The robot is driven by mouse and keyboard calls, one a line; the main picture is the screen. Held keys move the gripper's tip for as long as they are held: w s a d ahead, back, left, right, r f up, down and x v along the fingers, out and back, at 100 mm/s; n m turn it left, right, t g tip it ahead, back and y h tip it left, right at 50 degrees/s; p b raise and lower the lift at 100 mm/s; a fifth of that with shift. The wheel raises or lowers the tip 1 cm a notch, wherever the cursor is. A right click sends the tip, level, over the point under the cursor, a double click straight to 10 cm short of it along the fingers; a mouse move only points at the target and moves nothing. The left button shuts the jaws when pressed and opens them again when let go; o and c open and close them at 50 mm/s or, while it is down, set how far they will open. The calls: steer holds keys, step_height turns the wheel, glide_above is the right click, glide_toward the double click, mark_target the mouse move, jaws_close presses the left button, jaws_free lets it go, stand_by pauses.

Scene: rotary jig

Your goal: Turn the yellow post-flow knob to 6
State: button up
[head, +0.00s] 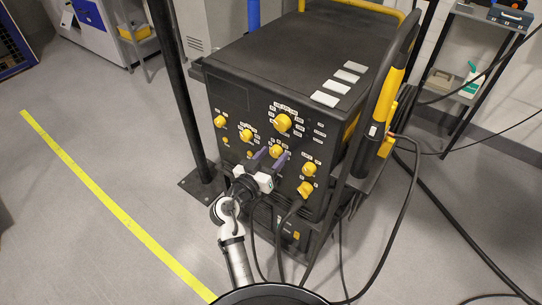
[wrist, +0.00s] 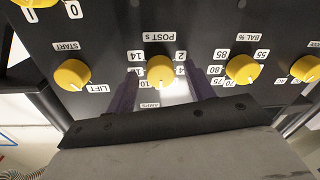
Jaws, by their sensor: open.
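The yellow post-flow knob (wrist: 161,71) sits under the upside-down "POST S" label in the wrist view, with small white number tags around it. I can read 14, 2, 4 and 10; the 6 and the knob's pointer are not clear. In the head view the knob (head: 276,151) is on the front of the black machine. My gripper (wrist: 161,75) is open, its purple fingers on either side of the knob, apart from each other. Whether they touch it I cannot tell. In the head view my gripper (head: 273,154) is at the panel.
Neighbouring yellow knobs are close by: the start/lift knob (wrist: 72,75) and the balance knob (wrist: 242,69). A yellow connector (head: 306,188) with a cable is low on the panel. A dark post (head: 180,90) stands left of the machine (head: 290,50). Floor is free at left.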

steer(key=c, duration=1)
steer(key=shift+n, duration=0.3)
steer(key=n+p, duration=0.1)
steer(key=n, duration=0.3)
steer(key=shift+r, duration=0.1)
steer(key=shift+n+p, duration=0.75)
steer(key=shift+n, duration=0.75)
steer(key=o, duration=1)
